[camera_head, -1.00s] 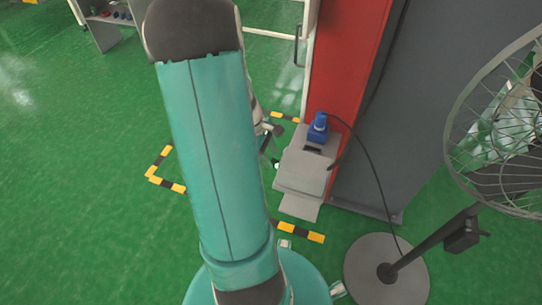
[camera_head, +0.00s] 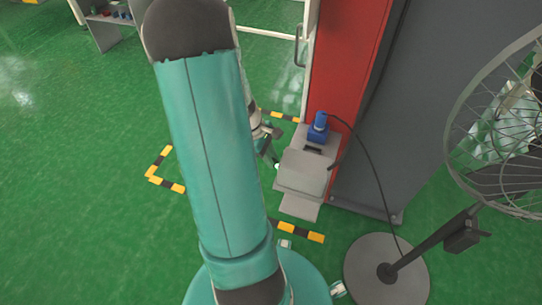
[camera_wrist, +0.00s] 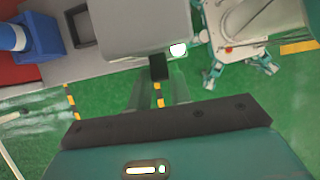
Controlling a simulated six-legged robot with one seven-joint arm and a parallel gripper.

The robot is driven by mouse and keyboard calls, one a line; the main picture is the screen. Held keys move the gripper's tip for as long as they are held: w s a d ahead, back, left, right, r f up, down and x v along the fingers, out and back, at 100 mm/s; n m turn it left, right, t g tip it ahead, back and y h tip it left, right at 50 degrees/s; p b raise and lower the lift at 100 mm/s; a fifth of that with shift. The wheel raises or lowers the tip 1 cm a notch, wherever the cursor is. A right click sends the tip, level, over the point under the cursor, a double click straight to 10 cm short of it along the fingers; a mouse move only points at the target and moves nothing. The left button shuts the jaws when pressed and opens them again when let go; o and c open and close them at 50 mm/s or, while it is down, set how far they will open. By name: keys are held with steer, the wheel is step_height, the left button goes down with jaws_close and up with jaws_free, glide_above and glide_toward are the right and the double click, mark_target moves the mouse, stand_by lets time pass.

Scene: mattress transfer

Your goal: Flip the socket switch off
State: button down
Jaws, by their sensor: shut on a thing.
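A grey socket box (camera_head: 303,172) stands at the foot of the red panel, with a blue plug (camera_head: 318,128) upright on its top. In the wrist view the grey box (camera_wrist: 140,25) is just beyond my fingers, with the blue plug (camera_wrist: 42,35) at the left. My gripper (camera_wrist: 160,85) has its fingers around a small dark piece (camera_wrist: 158,67) at the box's edge. I cannot tell for sure that this piece is the switch. In the head view my gripper (camera_head: 272,155) is beside the box's left side, partly hidden by my arm.
A fan (camera_head: 388,270) on a round grey base stands at the right, and a black cable (camera_head: 372,175) runs from the plug toward it. The red panel (camera_head: 350,75) and grey cabinet rise behind the box. Green floor is clear at the left.

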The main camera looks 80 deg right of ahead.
steer(key=shift+w+d+f+g+y, duration=0.15)
steer(key=shift+f+g, duration=0.55)
steer(key=shift+g, duration=1.1)
steer(key=shift+w+a+f+g+y, duration=0.1)
steer(key=shift+w+f+g, duration=0.2)
steer(key=shift+f+g, duration=1)
steer(key=shift+w+d+f+g+y, duration=0.1)
steer(key=shift+w+f+g+y, duration=0.1)
steer(key=shift+g, duration=2.1)
steer(key=c, duration=1.3)
jaws_free()
steer(key=v, duration=1.3)
steer(key=shift+w+r, duration=0.1)
steer(key=shift+w, duration=0.3)
